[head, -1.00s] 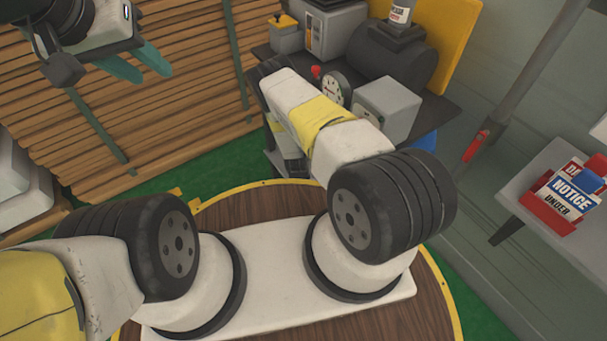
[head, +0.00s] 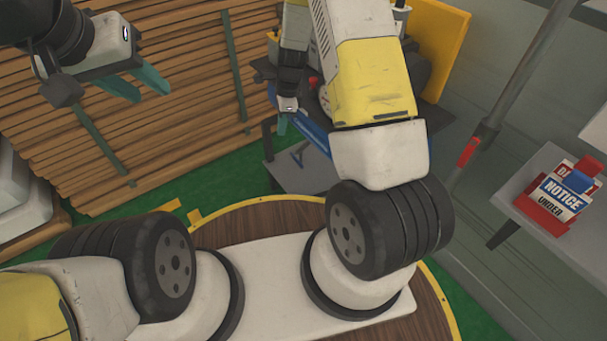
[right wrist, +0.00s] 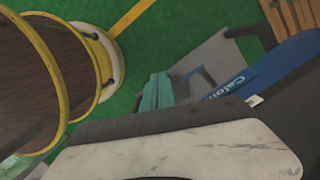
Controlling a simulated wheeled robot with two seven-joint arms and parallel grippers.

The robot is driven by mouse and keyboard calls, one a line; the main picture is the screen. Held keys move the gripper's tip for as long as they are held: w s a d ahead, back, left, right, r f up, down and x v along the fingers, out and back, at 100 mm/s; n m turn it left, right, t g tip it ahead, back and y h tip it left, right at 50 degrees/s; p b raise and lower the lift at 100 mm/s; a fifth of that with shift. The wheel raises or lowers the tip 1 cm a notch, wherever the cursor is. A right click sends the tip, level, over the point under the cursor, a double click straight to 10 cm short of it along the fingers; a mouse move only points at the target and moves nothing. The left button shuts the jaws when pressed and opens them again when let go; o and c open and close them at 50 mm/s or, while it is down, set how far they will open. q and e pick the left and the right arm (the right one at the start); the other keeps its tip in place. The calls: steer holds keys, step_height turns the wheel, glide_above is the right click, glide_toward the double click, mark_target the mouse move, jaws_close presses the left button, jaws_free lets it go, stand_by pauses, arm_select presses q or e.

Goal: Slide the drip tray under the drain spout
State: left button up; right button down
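No drip tray can be made out for certain. A blue piece with white lettering (right wrist: 235,86), only partly in frame, lies beyond my right gripper in the right wrist view. Blue also shows beside the bench in the head view (head: 312,132). I cannot make out a drain spout; my right arm covers much of the machine. My right gripper (right wrist: 157,92) points down with teal fingers near the grey lower shelf (right wrist: 212,62); their gap is unclear. It also shows in the head view (head: 284,122). My left gripper (head: 138,84) is open and empty at upper left.
A slatted wooden wall (head: 190,70) stands behind. A yellow panel (head: 445,45) rises behind the bench. At right are a grey pipe with a red handle (head: 468,150) and a side table (head: 560,235) with notice signs. Green floor (head: 250,180) lies open before the bench.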

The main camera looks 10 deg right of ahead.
steer(key=s+d+r+n+t+y, duration=0.1)
steer(key=s+r+n, duration=0.3)
steer(key=r, duration=0.8)
steer(key=s+d+r+n+t, duration=0.1)
steer(key=s+r+n+t, duration=0.2)
steer(key=r, duration=0.8)
steer(key=s+d+r+n+t, duration=0.1)
steer(key=s+r+n, duration=0.4)
steer(key=s, duration=0.4)
steer(key=s+d+r+n+t, duration=0.1)
steer(key=s+d+r+n, duration=0.1)
steer(key=s+r+n, duration=0.4)
steer(key=s+n, duration=0.1)
steer(key=s, duration=0.2)
steer(key=shift+s+r+h, duration=0.2)
steer(key=shift+s+h, duration=0.05)
steer(key=shift+h, duration=0.15)
